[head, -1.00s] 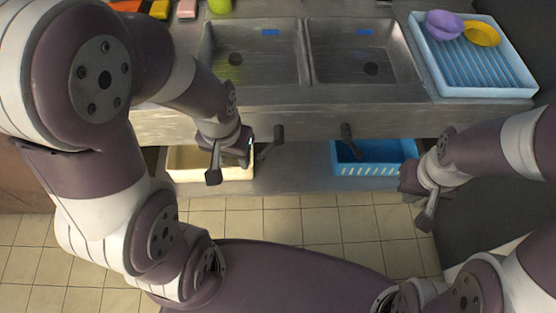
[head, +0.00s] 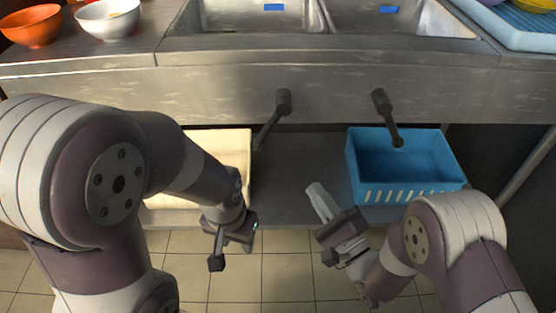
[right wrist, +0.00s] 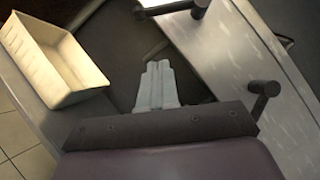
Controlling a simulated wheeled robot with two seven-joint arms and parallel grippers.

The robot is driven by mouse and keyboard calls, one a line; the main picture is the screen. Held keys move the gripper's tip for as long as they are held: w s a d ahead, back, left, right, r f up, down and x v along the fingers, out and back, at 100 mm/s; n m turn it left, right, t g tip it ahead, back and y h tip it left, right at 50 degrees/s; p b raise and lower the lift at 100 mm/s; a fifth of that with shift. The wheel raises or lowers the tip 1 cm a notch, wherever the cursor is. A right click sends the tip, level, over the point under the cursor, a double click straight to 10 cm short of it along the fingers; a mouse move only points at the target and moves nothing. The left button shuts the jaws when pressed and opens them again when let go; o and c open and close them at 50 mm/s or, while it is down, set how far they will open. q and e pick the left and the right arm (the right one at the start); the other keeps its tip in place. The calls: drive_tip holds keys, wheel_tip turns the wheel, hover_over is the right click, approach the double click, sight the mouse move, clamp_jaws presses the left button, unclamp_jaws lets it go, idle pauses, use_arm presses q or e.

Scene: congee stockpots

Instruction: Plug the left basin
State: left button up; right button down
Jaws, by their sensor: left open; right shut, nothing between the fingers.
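The left basin (head: 245,17) is cut off by the top edge of the head view, with a blue tag on its wall; its drain is out of view. Below the counter front hang two dark levers, a left lever (head: 272,120) and a right lever (head: 387,118). My left gripper (head: 233,250) is open and empty, below and left of the left lever. My right gripper (head: 318,198) is shut and empty, its pale fingers pointing up between the levers, below them and touching neither. Its closed fingers (right wrist: 157,88) also show in the right wrist view.
A cream bin (head: 228,160) and a blue basket (head: 405,165) stand on the lower shelf (head: 290,205). The right basin (head: 390,18) is beside the left one. Orange (head: 32,27) and white (head: 107,20) bowls stand on the counter. The tiled floor is clear.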

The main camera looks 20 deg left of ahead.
sight(269, 127)
drive_tip(key=s+a+r+b+x, duration=0.1)
drive_tip(key=b+x, duration=0.3)
drive_tip(key=x, duration=0.8)
drive_tip(key=shift+s+a+r, duration=0.25)
drive_tip(key=shift+a, duration=0.3)
